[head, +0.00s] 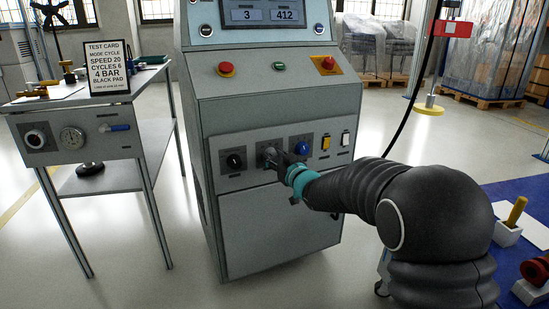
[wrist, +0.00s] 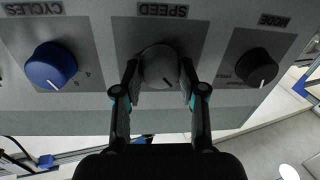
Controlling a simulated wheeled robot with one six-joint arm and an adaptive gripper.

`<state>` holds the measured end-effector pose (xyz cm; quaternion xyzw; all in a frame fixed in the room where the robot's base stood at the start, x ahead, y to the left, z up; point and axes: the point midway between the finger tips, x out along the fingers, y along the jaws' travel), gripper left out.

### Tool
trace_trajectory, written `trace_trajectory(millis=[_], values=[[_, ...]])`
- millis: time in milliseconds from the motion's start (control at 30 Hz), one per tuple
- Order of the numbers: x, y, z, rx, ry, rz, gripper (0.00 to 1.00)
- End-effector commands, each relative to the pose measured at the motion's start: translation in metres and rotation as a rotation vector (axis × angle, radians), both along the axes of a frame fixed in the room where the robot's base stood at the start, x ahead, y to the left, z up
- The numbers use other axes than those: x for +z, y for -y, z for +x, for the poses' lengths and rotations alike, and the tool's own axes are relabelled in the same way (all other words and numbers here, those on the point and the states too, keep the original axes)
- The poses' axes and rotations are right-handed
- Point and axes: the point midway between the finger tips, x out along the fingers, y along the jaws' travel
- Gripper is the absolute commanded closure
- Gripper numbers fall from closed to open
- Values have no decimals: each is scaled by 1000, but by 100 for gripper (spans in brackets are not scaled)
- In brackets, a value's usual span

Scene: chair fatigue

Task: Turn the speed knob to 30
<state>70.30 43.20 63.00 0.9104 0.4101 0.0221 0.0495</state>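The grey speed knob (wrist: 159,66) sits mid-panel under an upside-down SPEED label (wrist: 162,11) in the wrist view. Its pointer mark aims towards the picture's lower right; its scale is hidden. My gripper (wrist: 160,72) has one finger on each side of the knob, both fingertips close against its edges with no clear gap. In the head view my gripper (head: 275,160) reaches the front panel and partly covers the knob. The test card (head: 108,68) reads mode cycle, speed 20, cycles 6, 4 bar, black pad.
The black mode knob (wrist: 256,68) and blue cycles knob (wrist: 50,66) flank the speed knob. Two rocker switches (head: 335,141) and red buttons (head: 226,69) are on the cabinet (head: 279,235). A side table (head: 90,151) stands left.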

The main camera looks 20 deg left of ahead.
Motion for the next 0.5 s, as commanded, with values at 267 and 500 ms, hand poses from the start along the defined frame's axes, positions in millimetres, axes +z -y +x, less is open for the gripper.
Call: trace_trajectory(millis=[267,500], values=[[1,0,0,-1,-16,18,94],[0,0,1,0,-98,103,94]])
